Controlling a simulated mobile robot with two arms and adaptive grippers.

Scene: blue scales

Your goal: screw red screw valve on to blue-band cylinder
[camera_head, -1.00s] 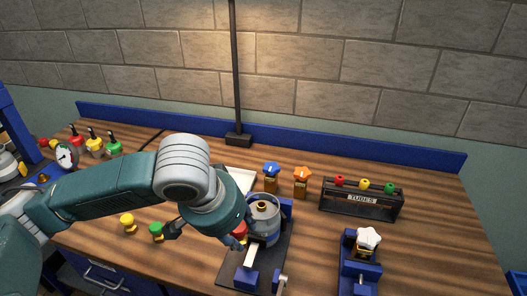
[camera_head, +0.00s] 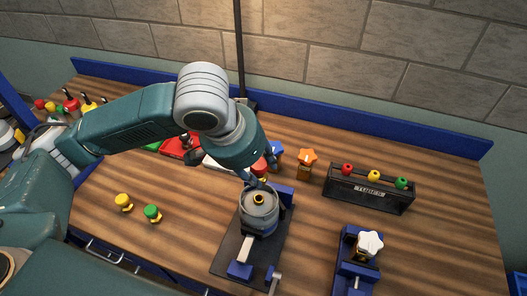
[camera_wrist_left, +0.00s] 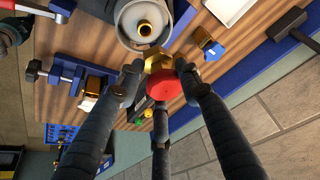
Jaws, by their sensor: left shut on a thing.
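My left gripper (camera_head: 256,176) is shut on the red screw valve (camera_head: 259,166), just above and behind the cylinder's neck in the head view. In the left wrist view, the dark fingers of the left gripper (camera_wrist_left: 160,80) close around the red valve (camera_wrist_left: 166,85), and its brass fitting (camera_wrist_left: 157,58) sticks out toward the cylinder. The grey cylinder (camera_head: 259,217) stands upright in a blue clamp on a dark plate, its brass neck (camera_head: 258,198) open on top. The cylinder also shows in the wrist view (camera_wrist_left: 130,14). Valve and neck look apart. My right gripper is not seen.
A blue valve (camera_head: 277,152) and an orange one (camera_head: 307,158) stand behind the cylinder. A tubes rack (camera_head: 370,190) is to the right, and a second clamp with a white-topped valve (camera_head: 369,244) at front right. Yellow (camera_head: 123,201) and green (camera_head: 152,212) knobs stand at left.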

